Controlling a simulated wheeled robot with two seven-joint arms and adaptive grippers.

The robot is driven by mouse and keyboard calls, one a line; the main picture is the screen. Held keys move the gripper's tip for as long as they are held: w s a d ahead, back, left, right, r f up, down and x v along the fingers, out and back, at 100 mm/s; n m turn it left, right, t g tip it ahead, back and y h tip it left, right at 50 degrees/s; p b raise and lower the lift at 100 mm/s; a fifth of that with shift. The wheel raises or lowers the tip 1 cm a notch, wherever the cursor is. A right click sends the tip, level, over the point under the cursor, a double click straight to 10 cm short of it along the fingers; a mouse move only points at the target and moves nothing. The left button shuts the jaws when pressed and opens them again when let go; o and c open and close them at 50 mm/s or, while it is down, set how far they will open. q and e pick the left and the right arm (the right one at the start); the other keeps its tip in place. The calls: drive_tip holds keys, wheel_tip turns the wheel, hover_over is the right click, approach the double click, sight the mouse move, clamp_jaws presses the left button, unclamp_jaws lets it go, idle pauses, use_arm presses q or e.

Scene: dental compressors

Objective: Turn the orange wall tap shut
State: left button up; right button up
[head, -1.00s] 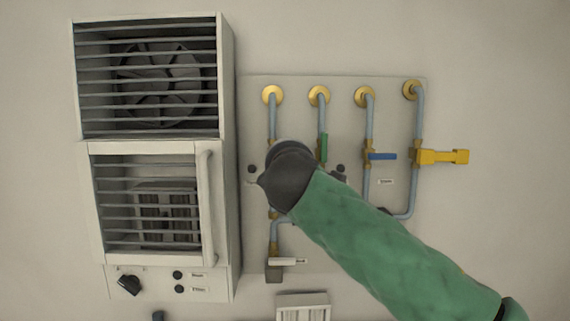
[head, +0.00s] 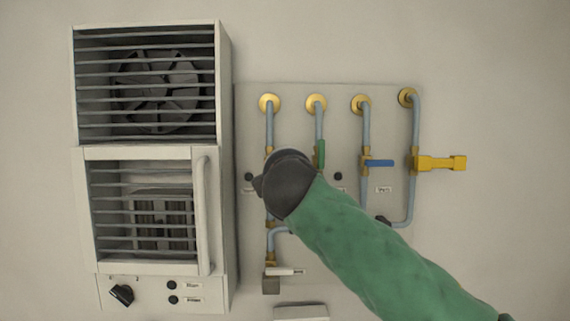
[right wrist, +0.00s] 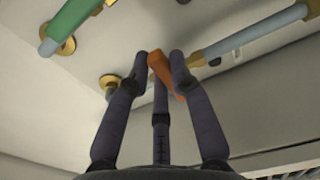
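The orange tap handle (right wrist: 163,72) shows in the right wrist view as a short bar at a brass-ended pipe. My right gripper (right wrist: 159,60) has its dark fingers drawn in around it, one fingertip on each side, apparently touching. A third finger lies between them, lower in the picture. In the head view my right gripper (head: 285,184) is a dark mass in front of the leftmost pipe, and it hides the orange handle and its own fingertips. My left gripper is not in view.
The wall panel (head: 290,96) also carries a green handle (head: 321,154), a blue handle (head: 380,163), a yellow fitting (head: 441,163) and a white handle (head: 283,271). A louvred cabinet (head: 213,90) stands left of it. Bare wall lies to the right.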

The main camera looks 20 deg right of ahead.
drive_tip(key=o, duration=0.4)
drive_tip(key=shift+c, duration=0.2)
drive_tip(key=v, duration=1.2)
